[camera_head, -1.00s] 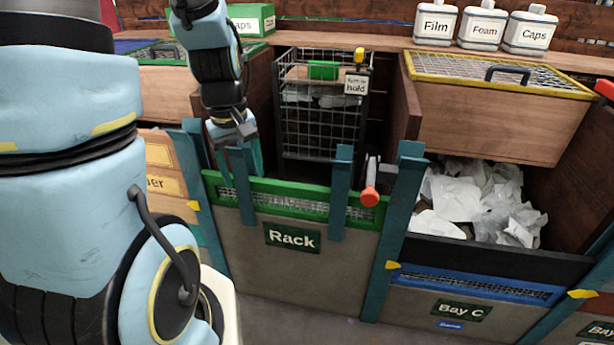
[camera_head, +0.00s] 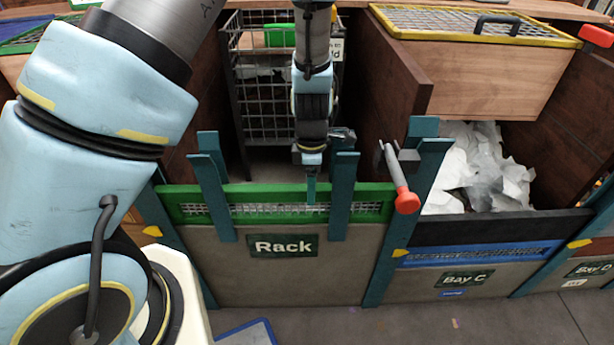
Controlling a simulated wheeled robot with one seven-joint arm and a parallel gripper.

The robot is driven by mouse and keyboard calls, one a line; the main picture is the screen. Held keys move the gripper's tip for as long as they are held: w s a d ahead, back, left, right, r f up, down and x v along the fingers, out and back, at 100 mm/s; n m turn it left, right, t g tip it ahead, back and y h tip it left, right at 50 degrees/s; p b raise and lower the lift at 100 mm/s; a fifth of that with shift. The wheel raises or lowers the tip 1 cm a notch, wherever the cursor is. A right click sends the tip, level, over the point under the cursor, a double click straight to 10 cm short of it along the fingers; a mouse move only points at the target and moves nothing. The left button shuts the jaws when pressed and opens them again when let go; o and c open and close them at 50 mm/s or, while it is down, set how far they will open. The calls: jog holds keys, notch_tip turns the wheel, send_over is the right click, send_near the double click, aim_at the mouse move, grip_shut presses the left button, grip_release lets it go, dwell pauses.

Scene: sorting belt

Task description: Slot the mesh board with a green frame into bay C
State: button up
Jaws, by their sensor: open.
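The mesh board with a green frame (camera_head: 260,190) stands upright in the rack (camera_head: 225,280), behind the panel marked Rack. Only its green top edge and a strip of grey mesh show; the rest is hidden. My gripper (camera_head: 311,188) points down at the board's top edge, between the two teal rack uprights and right of the board's middle. Its jaws are open; whether they straddle or touch the frame I cannot tell. Bay C (camera_head: 425,278) is to the right of the rack, with a blue-framed mesh strip (camera_head: 480,252) across its front.
A grey lever with a red knob (camera_head: 404,200) juts out at the post between rack and bay C. Crumpled white sheets (camera_head: 475,170) lie behind bay C, under a yellow-rimmed bin (camera_head: 480,60). A wire cage (camera_head: 262,125) stands behind the rack.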

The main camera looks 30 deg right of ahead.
aim_at(310, 214)
notch_tip(310, 214, down, 8)
jog(key=shift+f, duration=0.2)
dwell(0.3)
grip_shut()
dwell(0.4)
dwell(0.8)
jog(key=c, duration=0.7)
grip_release()
grip_shut()
jog(key=shift+r, duration=0.1)
